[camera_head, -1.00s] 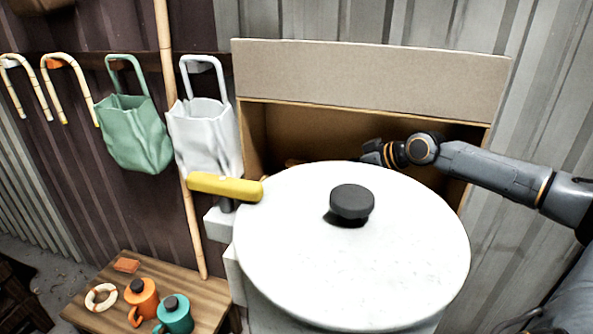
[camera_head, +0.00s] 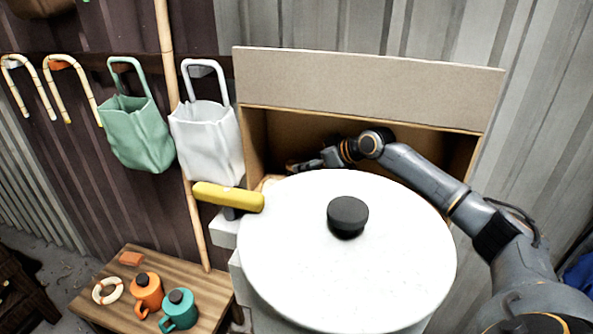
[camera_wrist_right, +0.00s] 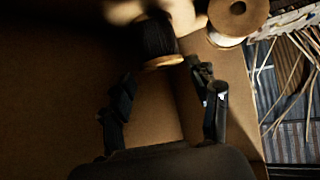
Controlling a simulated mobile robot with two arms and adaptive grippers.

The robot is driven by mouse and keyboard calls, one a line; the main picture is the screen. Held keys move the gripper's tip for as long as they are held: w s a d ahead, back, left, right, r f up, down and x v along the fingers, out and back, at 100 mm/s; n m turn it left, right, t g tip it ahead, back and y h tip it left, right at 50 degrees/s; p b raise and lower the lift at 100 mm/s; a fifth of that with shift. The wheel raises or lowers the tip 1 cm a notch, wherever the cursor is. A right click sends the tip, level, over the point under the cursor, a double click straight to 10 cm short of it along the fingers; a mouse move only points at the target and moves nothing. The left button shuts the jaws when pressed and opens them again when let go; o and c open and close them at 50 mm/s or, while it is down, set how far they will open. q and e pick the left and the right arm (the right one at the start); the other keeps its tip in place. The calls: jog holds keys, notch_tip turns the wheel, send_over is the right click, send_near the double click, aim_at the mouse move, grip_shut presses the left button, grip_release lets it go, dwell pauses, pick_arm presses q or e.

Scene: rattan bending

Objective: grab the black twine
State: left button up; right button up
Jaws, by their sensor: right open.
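The black twine (camera_wrist_right: 155,38) is a dark spool with a pale wooden flange, at the top of the right wrist view, inside a cardboard-brown box. My right gripper (camera_wrist_right: 162,78) is open and empty, with its two fingers apart. The spool lies just beyond the fingertips, roughly in line with the gap between them. In the head view my right gripper (camera_head: 308,163) reaches into the box (camera_head: 262,135) behind the white round lid. The twine cannot be made out in the head view. My left gripper is not in view.
A light-coloured spool (camera_wrist_right: 235,20) stands right of the black twine. The white round lid (camera_head: 300,270) with a black knob and a yellow handle (camera_head: 228,197) are in front of the box. Green (camera_head: 137,135) and white (camera_head: 207,143) bags hang left.

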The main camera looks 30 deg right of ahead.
aim_at(291, 162)
jog(key=x, duration=0.4)
jog(key=shift+p, duration=0.3)
jog(key=c, duration=0.9)
jog(key=shift+o, duration=0.2)
jog(key=shift+r, duration=0.1)
